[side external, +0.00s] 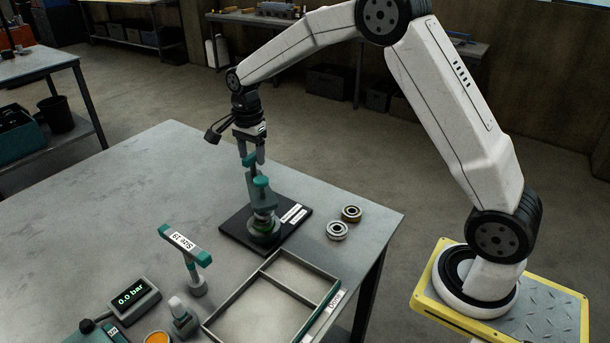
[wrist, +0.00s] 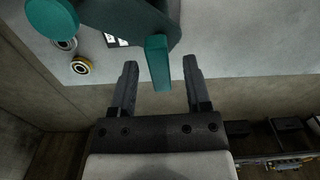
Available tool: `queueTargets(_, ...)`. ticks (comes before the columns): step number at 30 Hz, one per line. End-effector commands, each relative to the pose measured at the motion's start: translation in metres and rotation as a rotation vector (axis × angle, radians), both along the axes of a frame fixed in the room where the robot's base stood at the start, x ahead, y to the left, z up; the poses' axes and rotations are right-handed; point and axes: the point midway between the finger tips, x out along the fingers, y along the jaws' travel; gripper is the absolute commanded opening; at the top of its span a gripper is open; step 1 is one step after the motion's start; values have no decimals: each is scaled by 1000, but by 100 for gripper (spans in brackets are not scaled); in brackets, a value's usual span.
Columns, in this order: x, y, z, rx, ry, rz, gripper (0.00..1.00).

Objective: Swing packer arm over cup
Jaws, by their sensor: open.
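The packer stand has a black base plate (side external: 290,213) on the table, with a grey upright and teal parts. The teal packer arm (side external: 261,188) stands above a round cup (side external: 264,230) on the plate; whether it is centred over the cup is not clear. My gripper (side external: 251,152) is at the top of the stand with its fingers open, pointing down. In the wrist view, a teal upright tab (wrist: 158,62) lies between the two open fingers of my gripper (wrist: 160,74), with a gap on each side. A teal round part (wrist: 52,18) shows at the upper left.
Two ring-shaped parts, one silver (side external: 337,231) and one brass (side external: 351,213), lie right of the plate. A divided tray (side external: 238,297), a T-handled tool marked "Size 19" (side external: 185,243) and a gauge reading 0.0 bar (side external: 133,299) stand in front. The table's left rear is clear.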

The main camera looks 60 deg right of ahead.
Motion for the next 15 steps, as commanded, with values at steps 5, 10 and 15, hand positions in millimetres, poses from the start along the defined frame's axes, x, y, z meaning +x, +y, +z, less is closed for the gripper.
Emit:
queueTargets(5,0,0,6,0,-1,0,62)
queueTargets(10,0,0,19,0,-2,0,62)
queueTargets(15,0,0,33,0,-1,0,62)
